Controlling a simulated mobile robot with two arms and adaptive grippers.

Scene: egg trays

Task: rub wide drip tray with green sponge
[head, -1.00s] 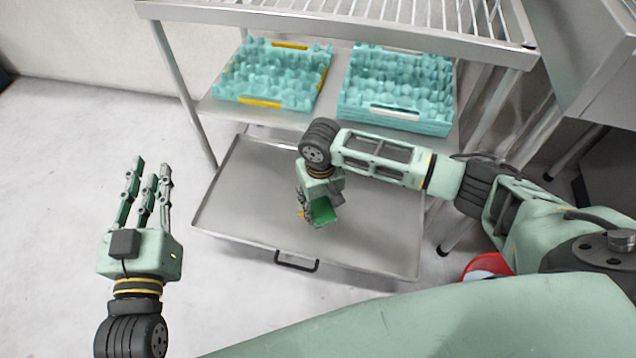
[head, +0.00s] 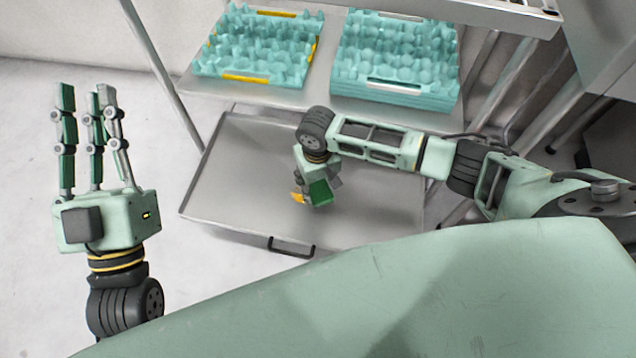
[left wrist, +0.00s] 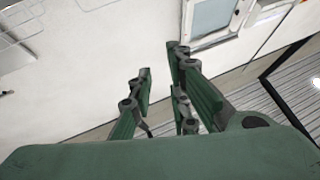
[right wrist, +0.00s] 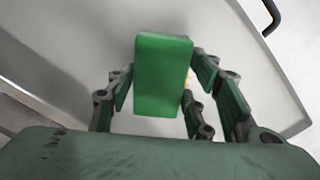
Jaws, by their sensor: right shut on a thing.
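The wide drip tray (head: 232,180) is a grey metal tray with a low rim, set low below the egg-tray shelf. Its black handle (head: 292,247) faces me. My right gripper (head: 314,194) is over the middle of the tray, pointing down, shut on the green sponge (head: 321,192). In the right wrist view the green sponge (right wrist: 162,75) is a block between the fingers, above the tray surface (right wrist: 225,40). I cannot tell whether it touches the tray. My left gripper (head: 88,100) is open and empty, fingers pointing up, left of the tray; its spread fingers show in the left wrist view (left wrist: 160,85).
Teal egg trays (head: 258,48) with yellow grips and a teal stack (head: 396,60) stand on the metal shelf (head: 322,98) behind the drip tray. A shelf leg (head: 160,72) rises at its left. The floor (head: 40,250) at left is clear.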

